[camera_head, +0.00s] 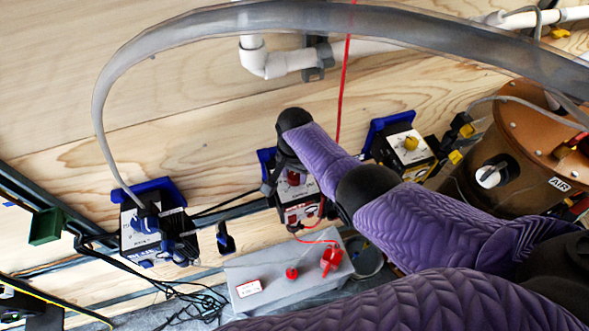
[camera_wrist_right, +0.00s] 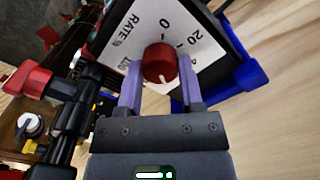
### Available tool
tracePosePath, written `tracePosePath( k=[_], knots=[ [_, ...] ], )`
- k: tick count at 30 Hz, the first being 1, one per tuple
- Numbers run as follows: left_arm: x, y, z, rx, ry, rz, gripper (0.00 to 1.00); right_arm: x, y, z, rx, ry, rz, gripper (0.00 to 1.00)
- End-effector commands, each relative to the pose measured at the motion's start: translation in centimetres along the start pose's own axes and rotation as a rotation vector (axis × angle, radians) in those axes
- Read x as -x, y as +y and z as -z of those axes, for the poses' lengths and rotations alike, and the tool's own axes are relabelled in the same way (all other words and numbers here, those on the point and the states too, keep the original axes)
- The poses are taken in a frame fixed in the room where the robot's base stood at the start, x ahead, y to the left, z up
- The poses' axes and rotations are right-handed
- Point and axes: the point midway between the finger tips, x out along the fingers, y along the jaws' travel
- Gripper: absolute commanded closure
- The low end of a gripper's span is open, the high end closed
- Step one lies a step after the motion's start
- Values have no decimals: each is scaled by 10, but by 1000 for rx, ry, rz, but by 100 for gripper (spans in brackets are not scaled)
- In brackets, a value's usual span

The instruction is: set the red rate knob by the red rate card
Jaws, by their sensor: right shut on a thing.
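The red rate knob (camera_wrist_right: 159,63) shows in the right wrist view on a white dial face (camera_wrist_right: 120,30) marked RATE %, with 0 and 20 readable. A pale mark is on the knob's near side. My right gripper (camera_wrist_right: 160,82) is shut on the knob, one purple finger on each side. In the head view, my right gripper (camera_head: 283,165) is at the box with red parts (camera_head: 300,211), and its fingertips are hidden. A small white card with red print (camera_head: 248,288) lies on a grey case; its text is too small to read. My left gripper is not in view.
A dark unit with a yellow knob (camera_head: 410,143) is right of my right gripper. A blue-backed unit (camera_head: 155,230) with a thick hose is at left. The grey case (camera_head: 275,268) holds red fittings (camera_head: 331,258). A brown tank (camera_head: 510,150) stands at right.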

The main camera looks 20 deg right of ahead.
Motion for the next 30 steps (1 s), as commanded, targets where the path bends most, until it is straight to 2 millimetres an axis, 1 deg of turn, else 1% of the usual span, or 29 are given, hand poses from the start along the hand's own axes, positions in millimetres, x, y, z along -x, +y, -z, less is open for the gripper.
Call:
tracePosePath(
  k=[13, 30],
  knots=[
    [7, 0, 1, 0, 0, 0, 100, 1, -1, 0, -421, 1, 2, 100],
    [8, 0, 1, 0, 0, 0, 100, 1, -1, 1, -962, 1, 4, 100]
  ],
)
